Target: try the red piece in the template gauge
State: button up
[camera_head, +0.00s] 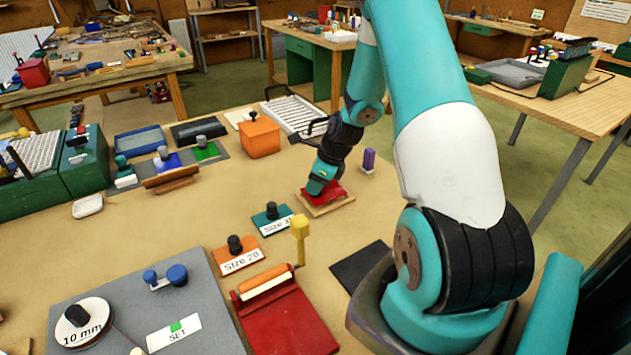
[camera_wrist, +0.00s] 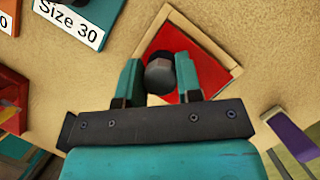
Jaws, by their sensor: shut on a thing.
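The red piece (camera_head: 335,193) is a flat red plate with a dark knob (camera_wrist: 160,76). It lies within the outline of the wooden template gauge (camera_head: 331,208), a light square frame on the table. In the wrist view, the red plate (camera_wrist: 174,38) appears inside the gauge's rim (camera_wrist: 207,40), edges roughly lined up. I cannot tell whether it is fully seated. My gripper (camera_head: 317,190) points down over the gauge and is shut on the knob, with one finger on each side in the wrist view (camera_wrist: 159,80). The gripper hides the plate's near part.
A purple block (camera_head: 369,158) stands just right of the gauge. The teal Size 30 piece (camera_head: 271,217) and orange Size 20 piece (camera_head: 238,252) lie to the left. An orange box (camera_head: 260,138) and white rack (camera_head: 294,114) are behind. A black mat (camera_head: 360,267) lies in front.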

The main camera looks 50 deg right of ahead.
jog(key=shift+f+b, duration=0.6)
jog(key=shift+f, duration=0.35)
jog(key=o, duration=0.9)
jog(key=shift+o, duration=0.2)
jog(key=b+v, duration=0.1)
jog(key=v, duration=1.6)
jog(key=shift+r+b, duration=0.25)
jog(key=shift+b, duration=0.15)
jog(key=shift+a, duration=0.1)
jog(key=a+r+n+g+y, duration=0.1)
jog(key=a+r+n, duration=0.2)
jog(key=a+n, duration=0.6)
jog(key=a+r+n+g, duration=0.1)
jog(key=a+r+n, duration=0.1)
jog(key=a+n, duration=0.75)
jog(key=s+a+r+n+g, duration=0.2)
jog(key=s+a+r+n, duration=0.1)
jog(key=s+a+n, duration=1.2)
jog(key=a+n, duration=0.3)
jog(key=shift+s+a+n+y, duration=0.35)
jog(key=shift+a+y, duration=0.05)
